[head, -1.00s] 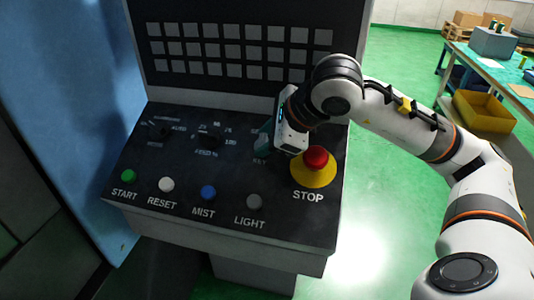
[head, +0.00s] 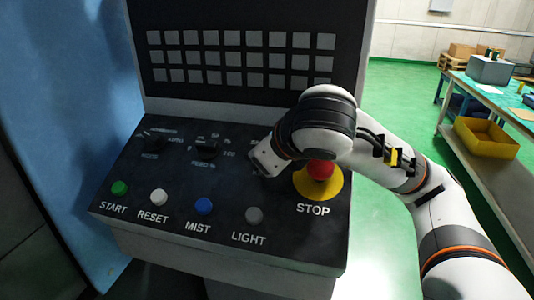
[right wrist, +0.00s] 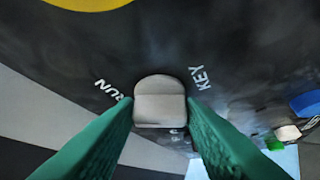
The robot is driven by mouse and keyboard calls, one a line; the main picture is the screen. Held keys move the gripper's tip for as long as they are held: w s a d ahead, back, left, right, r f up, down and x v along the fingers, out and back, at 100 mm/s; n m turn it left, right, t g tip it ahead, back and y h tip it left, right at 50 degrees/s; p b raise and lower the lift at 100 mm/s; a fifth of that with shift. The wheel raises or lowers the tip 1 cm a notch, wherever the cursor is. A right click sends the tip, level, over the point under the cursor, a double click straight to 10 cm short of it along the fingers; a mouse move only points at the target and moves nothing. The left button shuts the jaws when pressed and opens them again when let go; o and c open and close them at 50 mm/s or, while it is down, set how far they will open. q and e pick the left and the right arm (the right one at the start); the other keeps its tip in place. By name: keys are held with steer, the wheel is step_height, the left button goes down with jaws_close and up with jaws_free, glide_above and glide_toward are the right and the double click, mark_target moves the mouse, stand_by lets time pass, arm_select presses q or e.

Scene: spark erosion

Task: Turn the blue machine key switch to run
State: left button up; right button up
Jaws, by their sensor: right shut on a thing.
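The key switch (right wrist: 160,103) shows in the right wrist view as a grey, round-topped piece on the dark panel, between the RUN label on its left and the KEY label on its right. My right gripper (right wrist: 160,112) has its two green fingers on either side of it, shut on it. Which mark the key points to is not clear. In the head view my right wrist (head: 275,155) is over the panel, left of the STOP button, and hides the key switch and its labels. My left gripper is not in view.
The red STOP button (head: 320,170) on its yellow disc is close beside my right wrist. Two dark knobs (head: 207,149) sit to the left. A row of buttons, including the blue MIST button (head: 204,206), runs along the panel's front. A table with a yellow bin (head: 486,138) stands at right.

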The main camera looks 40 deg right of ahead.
stand_by(0.4)
steer(key=o, duration=0.9)
steer(key=v, duration=0.6)
steer(key=shift+s+r, duration=0.1)
steer(key=shift+s, duration=0.1)
steer(key=shift+b+v, duration=0.3)
steer(key=shift+v, duration=2.5)
